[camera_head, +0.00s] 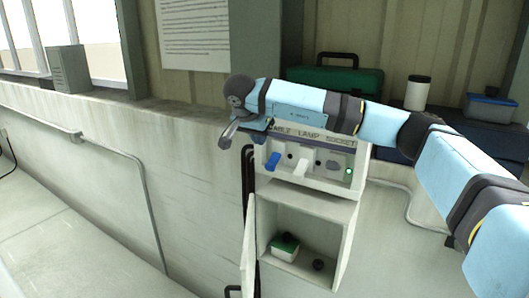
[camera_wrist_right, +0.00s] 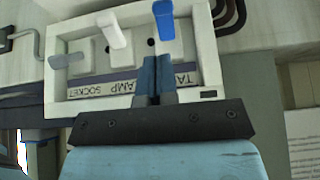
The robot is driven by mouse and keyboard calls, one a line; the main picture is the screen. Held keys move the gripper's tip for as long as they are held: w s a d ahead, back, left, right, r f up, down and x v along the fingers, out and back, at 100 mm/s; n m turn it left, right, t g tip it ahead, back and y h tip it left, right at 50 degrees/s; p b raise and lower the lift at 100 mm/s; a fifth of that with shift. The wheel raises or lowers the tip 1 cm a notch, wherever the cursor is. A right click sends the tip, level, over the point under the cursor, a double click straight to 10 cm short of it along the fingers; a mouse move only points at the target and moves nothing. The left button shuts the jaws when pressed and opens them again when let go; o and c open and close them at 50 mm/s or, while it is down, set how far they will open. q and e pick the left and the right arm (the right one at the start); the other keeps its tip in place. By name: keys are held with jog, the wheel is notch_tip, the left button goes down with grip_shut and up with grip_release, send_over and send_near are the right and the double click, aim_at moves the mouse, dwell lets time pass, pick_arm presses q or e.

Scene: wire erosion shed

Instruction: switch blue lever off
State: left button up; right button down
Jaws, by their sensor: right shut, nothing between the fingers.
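The blue lever (camera_head: 272,161) is at the left of a white panel (camera_head: 312,181) labelled "…ABLE LAMP SOCKET" in the head view; its free end hangs downward. In the right wrist view, which sees the panel upside down, the blue lever (camera_wrist_right: 164,20) is beyond the fingertips. A white lever (camera_wrist_right: 111,29) and a grey lever (camera_wrist_right: 68,60) stand beside it. My right gripper (camera_wrist_right: 154,62) is shut and empty, its fingertips over the label side of the panel, close to the blue lever; contact cannot be told. My left gripper is out of view.
A green light (camera_head: 349,171) glows at the panel's right. Below is an open cabinet (camera_head: 346,240) with a green-and-white box (camera_head: 285,246) inside and its door (camera_head: 249,245) swung out. A green toolbox (camera_head: 335,80) and white canister (camera_head: 417,92) stand behind my right arm.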

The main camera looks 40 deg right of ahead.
jog(key=b+v, duration=0.1)
jog(key=v, duration=0.6)
dwell(0.4)
jog(key=shift+d, duration=0.1)
